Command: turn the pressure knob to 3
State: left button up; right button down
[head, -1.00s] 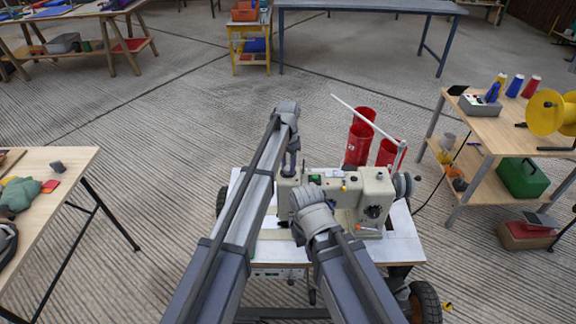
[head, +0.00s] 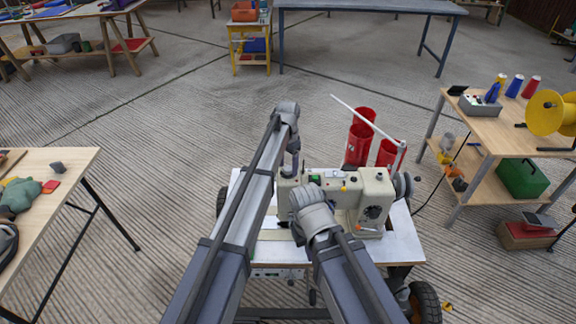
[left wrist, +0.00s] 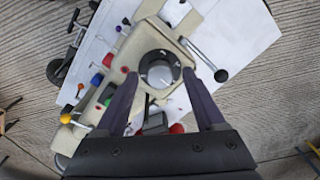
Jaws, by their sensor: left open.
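The pale sewing machine (head: 377,190) stands on a white-topped stand in the head view. A dark round dial (head: 373,212) is on its right end. In the left wrist view, a round knob with a dark ring and pale centre (left wrist: 160,69) sits on the machine body; I cannot read its marks or setting. My left gripper (left wrist: 166,100) is open, its two dark fingers spread either side of the knob's near edge. I cannot tell whether they touch it. In the head view, the left gripper (head: 291,168) is small over the machine's left part. My right gripper is hidden behind its arm.
A lever with a black ball end (left wrist: 220,75) is close to the right finger. Several coloured buttons lie left of the knob. Red bins (head: 358,146) stand behind the machine. A wooden table (head: 500,125) is at right, another (head: 60,205) at left.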

aim_at(288, 168)
pick_arm(q)
notch_tip(288, 168, up, 8)
jog(key=p, duration=0.7)
jog(key=shift+f, duration=0.2)
jog(key=shift+f, duration=0.1)
jog(key=s+a+n, duration=0.3)
jog(key=s+a, duration=0.3)
jog(key=s, duration=0.4)
jog(key=s+a+n, duration=0.3)
jog(key=s+a, duration=0.2)
jog(key=s, duration=0.5)
jog(key=s+a+n, duration=0.3)
jog(key=s+a, duration=0.3)
jog(key=s, duration=0.3)
jog(key=s+d+r+m+p, duration=0.2)
jog(key=d, duration=0.3)
jog(key=s+d+r+m+y+p, duration=0.1)
jog(key=s+d+r+p, duration=0.1)
jog(key=d, duration=0.4)
jog(key=shift+s+d+r+m, duration=0.25)
jog(key=shift+s+m, duration=0.15)
jog(key=shift+s, duration=0.45)
